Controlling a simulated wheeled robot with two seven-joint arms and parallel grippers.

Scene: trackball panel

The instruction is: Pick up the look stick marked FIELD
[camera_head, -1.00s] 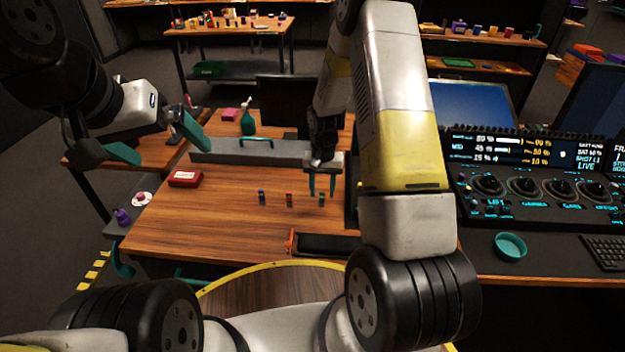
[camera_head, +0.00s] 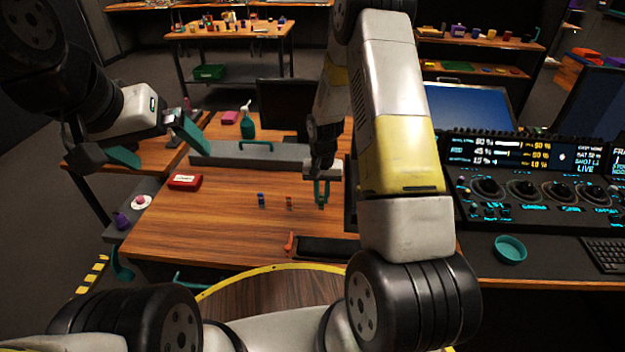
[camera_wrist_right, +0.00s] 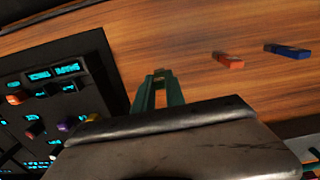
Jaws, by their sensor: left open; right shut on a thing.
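Three small sticks stand in a row on the wooden table. The blue stick (camera_head: 261,200) is at the left and the orange-red stick (camera_head: 289,202) in the middle; both also show in the right wrist view, blue (camera_wrist_right: 287,51) and orange-red (camera_wrist_right: 228,61). The green stick (camera_head: 322,207) is at the right end. My right gripper (camera_head: 322,197) is shut on the green stick, mostly hidden between the fingertips (camera_wrist_right: 161,76). I cannot read any markings, so I cannot tell which is FIELD. My left gripper (camera_head: 158,143) is open and empty, above the table's left side.
A black tray (camera_head: 328,247) with an orange-red item (camera_head: 290,242) beside it lies at the front edge. A red box (camera_head: 185,181), grey bar (camera_head: 250,152) and green spray bottle (camera_head: 248,122) are further back. The control panel (camera_head: 525,180) is at the right.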

